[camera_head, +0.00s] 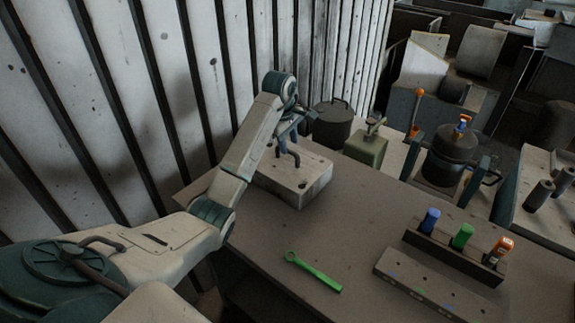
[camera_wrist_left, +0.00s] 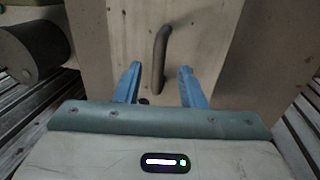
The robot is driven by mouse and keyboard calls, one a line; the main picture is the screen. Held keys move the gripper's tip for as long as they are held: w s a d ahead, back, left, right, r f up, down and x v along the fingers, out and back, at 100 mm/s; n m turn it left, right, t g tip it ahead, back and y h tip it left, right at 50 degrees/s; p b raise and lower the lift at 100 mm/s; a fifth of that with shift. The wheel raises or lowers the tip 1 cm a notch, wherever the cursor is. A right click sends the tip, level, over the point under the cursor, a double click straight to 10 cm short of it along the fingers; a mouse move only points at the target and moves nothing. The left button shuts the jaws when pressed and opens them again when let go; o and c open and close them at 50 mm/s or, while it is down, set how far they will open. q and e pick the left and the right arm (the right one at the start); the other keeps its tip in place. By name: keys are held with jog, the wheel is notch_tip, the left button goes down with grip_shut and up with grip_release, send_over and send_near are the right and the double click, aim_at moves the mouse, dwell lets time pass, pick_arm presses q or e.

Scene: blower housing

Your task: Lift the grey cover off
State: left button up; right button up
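In the left wrist view the cover's face (camera_wrist_left: 206,28) fills the middle, with the handle (camera_wrist_left: 160,58) upright between the finger lines. My left gripper (camera_head: 289,129) is over the cover at the handle; in the left wrist view its blue fingers (camera_wrist_left: 158,72) are apart. I cannot tell whether they touch the handle. My right gripper is not in view.
A dark round pot (camera_head: 331,128) and a green box (camera_head: 367,150) stand behind the cover. A dark blower housing (camera_head: 455,152) with an orange-topped part is further right. A green wrench (camera_head: 313,273) and a rack (camera_head: 452,254) of coloured-handled tools lie in front. The bench middle is clear.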

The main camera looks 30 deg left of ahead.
aim_at(290, 152)
pick_arm(q)
jog(key=shift+w+f+p, duration=0.1)
jog(key=shift+f+p, duration=0.15)
jog(key=shift+p, duration=0.1)
jog(key=f+p, duration=0.1)
jog(key=f, duration=0.1)
jog(key=w+f+p, duration=0.1)
jog(key=f, duration=0.1)
jog(key=shift+f, duration=0.3)
grip_shut()
